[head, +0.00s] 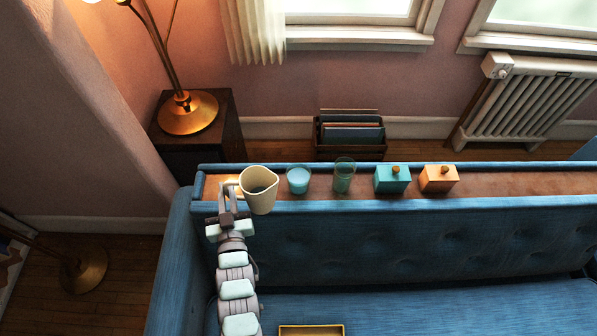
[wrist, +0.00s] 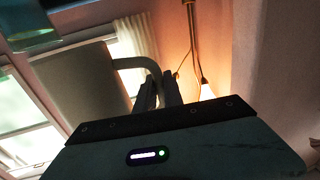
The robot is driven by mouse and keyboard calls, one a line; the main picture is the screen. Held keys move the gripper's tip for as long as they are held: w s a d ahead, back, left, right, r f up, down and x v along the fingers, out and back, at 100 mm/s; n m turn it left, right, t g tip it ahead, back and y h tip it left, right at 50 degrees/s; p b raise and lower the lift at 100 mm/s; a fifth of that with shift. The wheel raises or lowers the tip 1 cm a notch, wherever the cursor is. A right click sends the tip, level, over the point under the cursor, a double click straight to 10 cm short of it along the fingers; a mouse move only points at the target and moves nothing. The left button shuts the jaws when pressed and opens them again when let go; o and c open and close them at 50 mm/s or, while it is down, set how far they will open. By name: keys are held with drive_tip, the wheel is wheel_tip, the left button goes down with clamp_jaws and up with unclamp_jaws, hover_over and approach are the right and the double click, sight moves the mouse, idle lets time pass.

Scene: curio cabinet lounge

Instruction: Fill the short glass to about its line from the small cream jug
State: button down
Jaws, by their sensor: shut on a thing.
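The cream jug (head: 261,203) is above the left part of the sofa-back ledge, its spout toward the upper right; its inside looks dark and the liquid level is unclear. My gripper (head: 229,189) is shut on its handle, on the jug's left side. In the wrist view the fingers (wrist: 157,92) pinch the handle (wrist: 133,63), and the jug body (wrist: 82,88) fills the left. The short glass (head: 298,181) stands just right of the jug, apart from it in the picture, and looks pale blue inside. Its line cannot be made out.
A taller green glass (head: 343,177) stands right of the short glass. Further right are a teal box (head: 392,180) and an orange box (head: 438,180), both knobbed. The ledge (head: 520,181) is clear beyond them. A tray (head: 311,329) lies on the sofa seat.

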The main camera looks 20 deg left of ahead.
drive_tip(key=shift+p+v, duration=0.5)
drive_tip(key=shift+v, duration=1.3)
drive_tip(key=shift+w+a, duration=0.1)
